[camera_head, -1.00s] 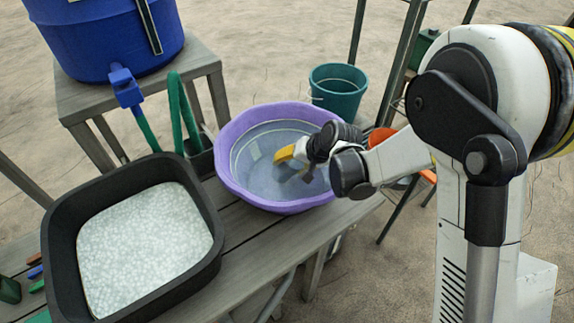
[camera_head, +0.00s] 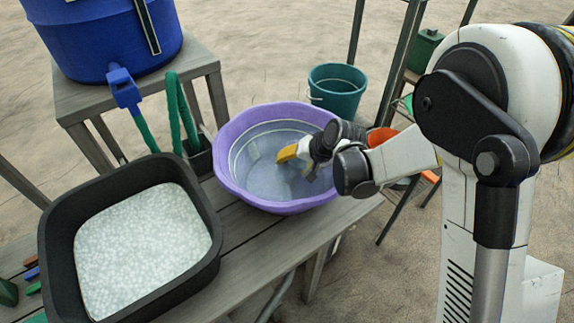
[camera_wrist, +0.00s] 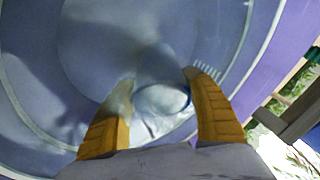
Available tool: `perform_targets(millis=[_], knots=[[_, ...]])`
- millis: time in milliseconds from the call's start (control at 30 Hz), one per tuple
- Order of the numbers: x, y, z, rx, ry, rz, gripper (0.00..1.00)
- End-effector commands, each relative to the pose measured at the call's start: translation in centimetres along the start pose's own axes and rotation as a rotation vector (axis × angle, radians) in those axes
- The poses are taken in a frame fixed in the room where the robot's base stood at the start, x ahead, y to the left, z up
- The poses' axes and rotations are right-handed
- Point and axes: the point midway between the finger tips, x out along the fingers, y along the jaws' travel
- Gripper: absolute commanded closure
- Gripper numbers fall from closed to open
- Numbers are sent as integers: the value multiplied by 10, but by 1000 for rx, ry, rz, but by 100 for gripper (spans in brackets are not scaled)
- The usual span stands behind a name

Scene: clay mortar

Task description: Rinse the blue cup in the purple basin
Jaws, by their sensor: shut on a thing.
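The purple basin (camera_head: 225,165) stands on the grey wooden bench with water in it. My gripper (camera_head: 297,170) reaches into the basin from the right, its yellow finger pointing down at the water. In the wrist view my gripper (camera_wrist: 158,84) has its two yellow fingers either side of a pale bluish rounded thing, the blue cup (camera_wrist: 162,99), and is shut on it. The basin's inner wall (camera_wrist: 265,60) surrounds it there. In the head view the cup is mostly hidden by my gripper and cannot be made out clearly.
A black tub (camera_head: 58,235) of white granular material stands at the left on the bench (camera_head: 262,245). Behind are a blue barrel (camera_head: 85,40) with a tap and green hose (camera_head: 174,105). A teal bucket (camera_head: 337,92) and an orange container (camera_head: 380,137) are beyond the basin.

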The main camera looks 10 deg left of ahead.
Motion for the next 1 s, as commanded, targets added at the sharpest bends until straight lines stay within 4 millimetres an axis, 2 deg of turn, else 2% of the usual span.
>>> perform_targets(millis=[167,467,767,1000], knots=[[0,-1,1,-2,-1,-1,73],[7,-19,11,-2,0,0,73],[3,-9,5,0,1,-1,73],[2,-9,5,-1,0,-1,73]])
